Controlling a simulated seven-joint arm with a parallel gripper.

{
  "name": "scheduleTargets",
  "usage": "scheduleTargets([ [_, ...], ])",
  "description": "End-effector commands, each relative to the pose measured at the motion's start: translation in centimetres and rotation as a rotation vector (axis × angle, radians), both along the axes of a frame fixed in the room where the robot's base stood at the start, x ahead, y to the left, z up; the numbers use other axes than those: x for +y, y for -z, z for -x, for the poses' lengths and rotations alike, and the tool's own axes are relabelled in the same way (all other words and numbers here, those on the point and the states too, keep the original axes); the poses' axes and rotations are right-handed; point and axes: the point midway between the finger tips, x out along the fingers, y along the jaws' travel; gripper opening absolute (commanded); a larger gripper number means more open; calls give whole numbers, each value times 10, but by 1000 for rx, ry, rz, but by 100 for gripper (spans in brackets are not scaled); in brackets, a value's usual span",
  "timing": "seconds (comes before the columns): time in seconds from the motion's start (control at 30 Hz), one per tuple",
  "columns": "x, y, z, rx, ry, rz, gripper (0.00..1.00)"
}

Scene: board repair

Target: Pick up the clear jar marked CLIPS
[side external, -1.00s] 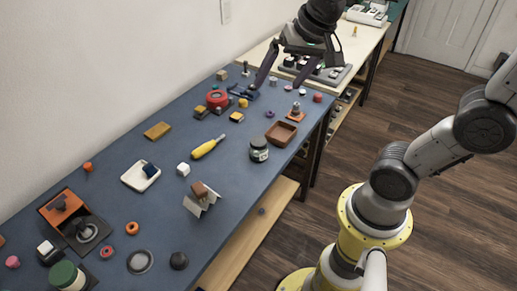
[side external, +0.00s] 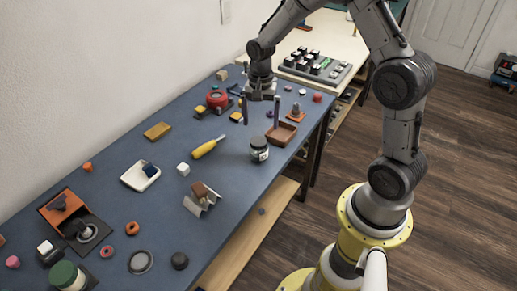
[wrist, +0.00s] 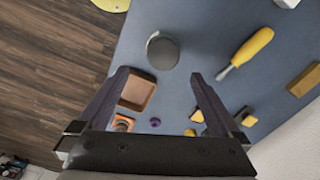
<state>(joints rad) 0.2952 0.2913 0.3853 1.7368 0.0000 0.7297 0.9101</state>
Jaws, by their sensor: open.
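The jar (side external: 259,148) stands upright on the blue bench top (side external: 225,165), near its right edge. It has a dark lid and a pale label too small to read. In the wrist view the jar (wrist: 162,52) shows from above as a dark round lid, just beyond my fingertips and roughly centred between them. My gripper (side external: 261,125) points down with its two long fingers spread, empty, above the bench and slightly behind the jar. In the wrist view my gripper (wrist: 160,75) is also open, with nothing between the tips.
A brown tray (side external: 281,134) sits close behind the jar to the right. A yellow-handled screwdriver (side external: 207,147) lies to its left. A folded metal stand (side external: 201,205) with a brown block is nearer the front. Bench around the jar's front is clear.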

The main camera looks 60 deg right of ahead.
Motion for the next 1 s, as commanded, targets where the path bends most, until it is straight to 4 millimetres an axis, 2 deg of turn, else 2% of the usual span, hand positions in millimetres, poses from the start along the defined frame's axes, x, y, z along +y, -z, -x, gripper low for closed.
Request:
scheduleTargets([
  [0.1, 1, 23, 1, 5, -1, -1, 100],
  [0.47, 3, 53, 0, 1, -1, -1, 100],
  [0.7, 7, 86, -2, 2, -2, 0, 100],
  [0.83, 7, 95, -2, 0, -2, 0, 100],
  [1.0, 7, 96, -3, -1, -1, 1, 100],
])
